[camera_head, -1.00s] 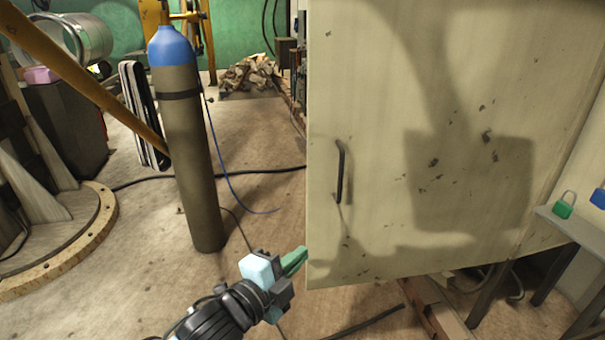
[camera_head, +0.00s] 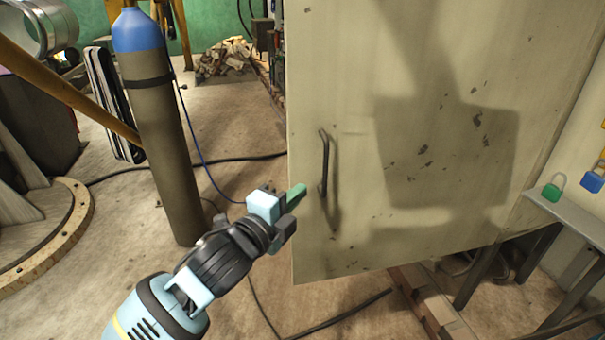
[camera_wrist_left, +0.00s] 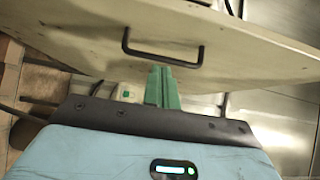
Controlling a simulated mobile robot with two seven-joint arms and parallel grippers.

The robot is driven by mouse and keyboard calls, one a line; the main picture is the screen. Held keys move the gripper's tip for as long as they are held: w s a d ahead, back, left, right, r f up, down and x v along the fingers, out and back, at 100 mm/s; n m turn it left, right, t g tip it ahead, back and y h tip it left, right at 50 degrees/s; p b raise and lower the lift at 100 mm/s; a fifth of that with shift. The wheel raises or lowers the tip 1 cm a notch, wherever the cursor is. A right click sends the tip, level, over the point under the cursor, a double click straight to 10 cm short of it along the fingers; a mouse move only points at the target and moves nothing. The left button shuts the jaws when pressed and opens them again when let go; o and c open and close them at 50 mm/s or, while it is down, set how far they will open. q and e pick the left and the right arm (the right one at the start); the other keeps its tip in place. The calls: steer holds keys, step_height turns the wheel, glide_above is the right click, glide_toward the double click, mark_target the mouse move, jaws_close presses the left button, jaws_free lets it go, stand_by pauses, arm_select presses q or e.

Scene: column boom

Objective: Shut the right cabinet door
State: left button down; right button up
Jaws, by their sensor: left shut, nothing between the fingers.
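The right cabinet door (camera_head: 430,130) is a cream, chipped panel that stands open and fills the right half of the head view. Its dark bar handle (camera_head: 324,163) is near its left edge. My left gripper (camera_head: 298,193) has green fingers, shut and empty, close to the door's left edge just left of the handle. In the left wrist view the closed fingers (camera_wrist_left: 162,88) point at the door (camera_wrist_left: 220,25), just below the handle (camera_wrist_left: 163,60). I cannot tell whether they touch the door. My right gripper is not in view.
A blue-topped gas cylinder (camera_head: 165,130) stands left of the door. A grey shelf (camera_head: 570,215) with a green padlock (camera_head: 553,188) and a blue padlock (camera_head: 592,181) is at the right. Cables lie on the floor. Open floor lies between cylinder and door.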

mark_target(313, 165)
arm_select(q)
steer(key=w, duration=0.2)
steer(key=w+d, duration=0.1)
steer(key=w, duration=0.3)
steer(key=shift+w+d, duration=0.25)
steer(key=shift+w+a, duration=0.15)
steer(key=shift+w, duration=0.35)
